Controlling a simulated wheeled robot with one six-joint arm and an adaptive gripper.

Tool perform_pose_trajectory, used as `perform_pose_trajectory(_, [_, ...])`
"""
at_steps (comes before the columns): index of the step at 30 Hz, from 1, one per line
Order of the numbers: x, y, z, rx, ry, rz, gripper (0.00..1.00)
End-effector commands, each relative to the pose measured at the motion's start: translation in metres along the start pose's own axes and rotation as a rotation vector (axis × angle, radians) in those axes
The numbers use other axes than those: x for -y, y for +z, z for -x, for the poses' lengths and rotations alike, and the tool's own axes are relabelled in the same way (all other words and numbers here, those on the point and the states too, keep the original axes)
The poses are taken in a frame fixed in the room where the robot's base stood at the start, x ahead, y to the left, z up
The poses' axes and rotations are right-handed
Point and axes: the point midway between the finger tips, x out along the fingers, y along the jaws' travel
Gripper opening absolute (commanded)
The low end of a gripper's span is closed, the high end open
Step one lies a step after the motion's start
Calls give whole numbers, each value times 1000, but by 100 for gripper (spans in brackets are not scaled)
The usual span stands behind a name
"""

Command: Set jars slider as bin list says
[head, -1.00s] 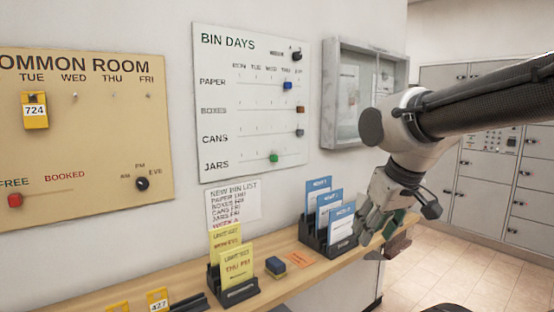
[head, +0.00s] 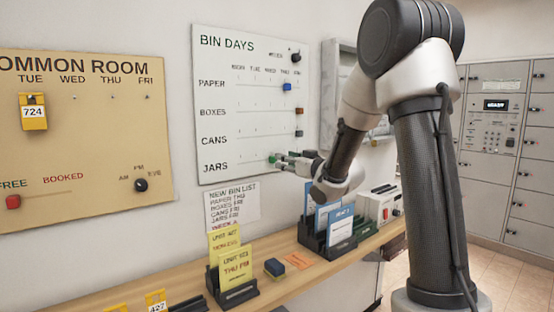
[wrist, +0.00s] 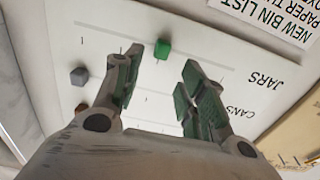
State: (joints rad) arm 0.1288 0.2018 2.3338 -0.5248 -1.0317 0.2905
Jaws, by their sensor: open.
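The BIN DAYS board (head: 218,62) hangs on the wall, with a row of day marks for each bin. The green jars slider (head: 272,158) is on the bottom row, around the WED column. My gripper (head: 283,160) is open beside it, its tips close to the board. In the wrist view the green slider (wrist: 162,48) shows in the gap between the two open fingers of my gripper (wrist: 160,62), slightly beyond the tips. Contact cannot be told. The new bin list (head: 232,207) hangs below the board; its jars line appears to read FRI.
The blue paper slider (head: 287,87) is under THU; the boxes slider (head: 299,111) and cans slider (head: 299,133) are near FRI. A knob (head: 296,57) sits top right. Below, a shelf (head: 190,277) holds yellow cards (head: 236,268) and a blue-card rack (head: 313,242).

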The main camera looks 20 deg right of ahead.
Motion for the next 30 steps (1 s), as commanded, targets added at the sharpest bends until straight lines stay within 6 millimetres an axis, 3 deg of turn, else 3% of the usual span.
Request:
perform_pose_trajectory(9, [1,0,-50,0,0,1,41])
perform_pose_trajectory(20, [0,0,-60,1,1,1,41])
perform_pose_trajectory(22, [0,0,-59,1,1,1,34])
perform_pose_trajectory(27, [0,0,-59,1,2,1,3])
perform_pose_trajectory(30, [0,0,-59,1,2,1,0])
